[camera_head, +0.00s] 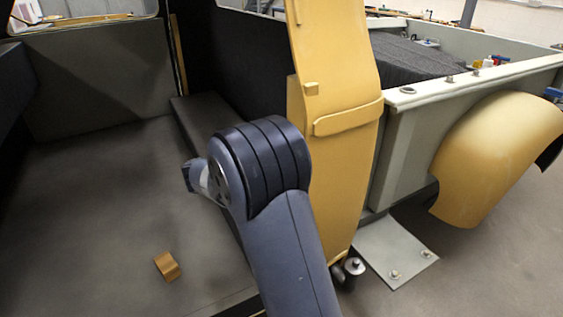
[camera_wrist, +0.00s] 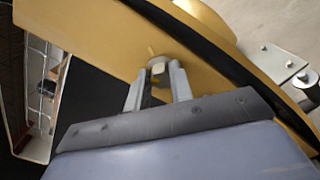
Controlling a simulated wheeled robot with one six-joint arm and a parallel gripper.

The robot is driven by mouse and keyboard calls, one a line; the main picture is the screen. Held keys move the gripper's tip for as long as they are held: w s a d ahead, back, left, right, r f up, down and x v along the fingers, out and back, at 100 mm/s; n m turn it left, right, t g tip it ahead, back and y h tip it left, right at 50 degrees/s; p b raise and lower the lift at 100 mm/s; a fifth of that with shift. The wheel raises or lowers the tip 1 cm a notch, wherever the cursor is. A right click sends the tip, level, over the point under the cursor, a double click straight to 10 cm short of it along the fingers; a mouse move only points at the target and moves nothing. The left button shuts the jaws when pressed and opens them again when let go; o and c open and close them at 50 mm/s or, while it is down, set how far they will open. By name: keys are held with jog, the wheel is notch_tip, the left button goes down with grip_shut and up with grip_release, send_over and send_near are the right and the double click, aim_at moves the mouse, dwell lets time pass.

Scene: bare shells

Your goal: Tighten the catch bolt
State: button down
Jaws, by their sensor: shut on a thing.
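In the wrist view, my gripper (camera_wrist: 158,80) reaches toward the yellow panel (camera_wrist: 105,40), with its two grey fingers shut on a small pale bolt-like piece, which I take to be the catch bolt (camera_wrist: 157,66). The piece sits at the panel's face, and the fingers hide its sides. Its thread and how tightly it sits cannot be made out. In the head view, the tall yellow panel (camera_head: 338,75) stands upright at the middle. My dark arm crosses in front of its lower left, and my fingertips and the bolt are hidden there.
A small tan block (camera_head: 167,266) lies on the grey floor of the shell at left. A grey plate (camera_head: 392,246) with bolts juts out low right of the panel. A yellow fender (camera_head: 495,150) and a pale-walled bed (camera_head: 450,98) stand at right.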

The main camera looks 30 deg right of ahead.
jog(key=m+b, duration=0.3)
jog(key=b, duration=0.1)
jog(key=m+b, duration=0.3)
jog(key=m, duration=0.1)
jog(key=m+b, duration=0.3)
jog(key=b, duration=0.1)
jog(key=shift+s+f+m+b, duration=0.1)
jog(key=shift+f+m+b, duration=0.2)
jog(key=shift+f, duration=0.05)
jog(key=c, duration=1.3)
grip_release()
jog(key=shift+r, duration=0.1)
jog(key=shift+o, duration=0.2)
jog(key=a, duration=1)
jog(key=shift+s+a, duration=0.2)
jog(key=shift+a, duration=0.2)
